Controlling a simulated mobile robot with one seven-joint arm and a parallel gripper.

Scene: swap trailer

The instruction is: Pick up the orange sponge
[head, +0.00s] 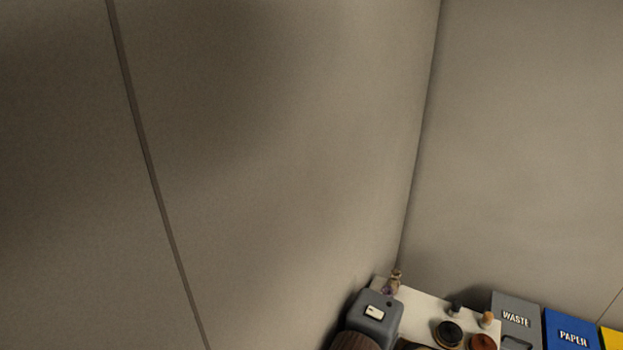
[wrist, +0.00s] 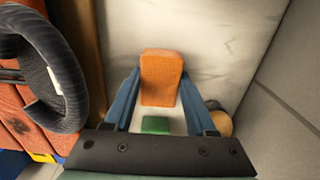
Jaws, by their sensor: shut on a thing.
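The orange sponge (wrist: 160,72) is upright in the middle of the wrist view, between the two blue fingers of my gripper (wrist: 160,88). The fingers are shut on its sides. Behind it is a pale, marbled surface (wrist: 215,40); I cannot tell whether the sponge touches it. In the head view I cannot make out my gripper or the sponge with certainty.
In the wrist view, a dark ring-shaped thing (wrist: 62,85) is close on the left and a round tan thing (wrist: 219,124) on the right. The head view shows a crowded white tabletop (head: 418,300) beside grey WASTE (head: 515,305) and blue PAPER (head: 570,322) bins.

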